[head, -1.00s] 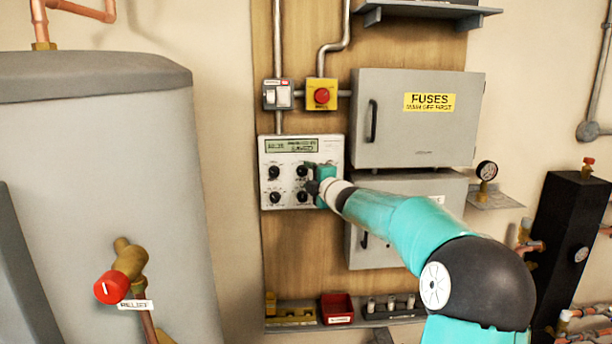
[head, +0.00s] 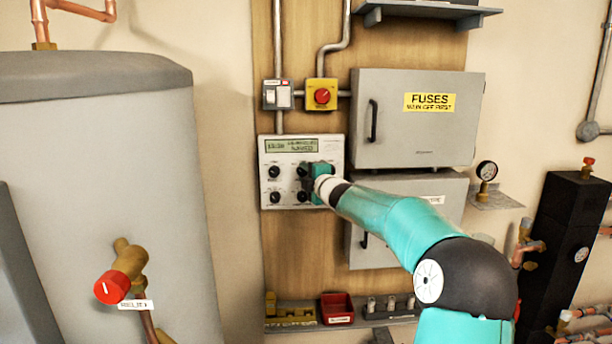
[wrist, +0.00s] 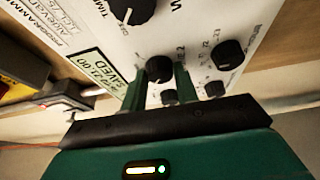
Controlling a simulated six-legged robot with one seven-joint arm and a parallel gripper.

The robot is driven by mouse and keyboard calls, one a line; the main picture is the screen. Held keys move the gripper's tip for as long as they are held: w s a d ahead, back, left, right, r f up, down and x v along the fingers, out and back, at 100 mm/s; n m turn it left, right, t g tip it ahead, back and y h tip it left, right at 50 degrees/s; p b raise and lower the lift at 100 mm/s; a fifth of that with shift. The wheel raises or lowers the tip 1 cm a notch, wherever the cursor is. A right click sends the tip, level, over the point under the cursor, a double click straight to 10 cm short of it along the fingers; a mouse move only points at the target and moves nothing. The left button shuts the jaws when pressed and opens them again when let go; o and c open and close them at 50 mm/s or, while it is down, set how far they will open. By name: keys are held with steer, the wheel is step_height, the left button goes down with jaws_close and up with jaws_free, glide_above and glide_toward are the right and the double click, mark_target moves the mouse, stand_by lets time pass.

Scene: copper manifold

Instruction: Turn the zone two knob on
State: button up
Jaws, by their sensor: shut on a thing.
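The white control panel (head: 287,187) is mounted on the wooden board and carries a display (head: 291,145) and several black knobs. My gripper (head: 306,170) is at the panel's right half and hides part of it. In the wrist view my gripper (wrist: 160,80) has its two green fingers on either side of a black knob (wrist: 160,67), shut on it. A partly hidden label ending in "2" is beside that knob, so it appears to be the zone two knob. Its pointer cannot be read clearly.
Other black knobs (wrist: 229,54) are close by on the panel. A red button on a yellow box (head: 322,95) and a switch (head: 277,95) are above. The grey fuse box (head: 425,135) is right of the panel. A shelf with a red bin (head: 337,308) is below.

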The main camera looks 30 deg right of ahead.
steer(key=m+t, duration=0.1)
steer(key=m, duration=0.3)
steer(key=shift+a+f+m+t+h, duration=0.1)
steer(key=shift+f+m+t+h, duration=0.1)
steer(key=shift+m+t+h, duration=0.15)
steer(key=m+h, duration=0.1)
steer(key=m, duration=0.1)
steer(key=m+t+h, duration=0.1)
steer(key=m, duration=0.2)
steer(key=shift+f, duration=0.15)
steer(key=m+h, duration=0.1)
steer(key=m, duration=0.3)
steer(key=m+t+h, duration=0.1)
steer(key=m, duration=0.1)
steer(key=shift+w+a+f+m+h, duration=0.1)
steer(key=shift+a+m+h, duration=0.15)
steer(key=shift+h, duration=0.1)
steer(key=shift+m+g+h, duration=0.25)
steer(key=shift+m+h, duration=0.6)
steer(key=shift+m, duration=0.65)
steer(key=shift+m+g+h, duration=0.2)
steer(key=shift+m+h, duration=0.65)
steer(key=shift+m, duration=0.65)
steer(key=o, duration=1)
steer(key=shift+c, duration=0.2)
steer(key=shift+a, duration=0.1)
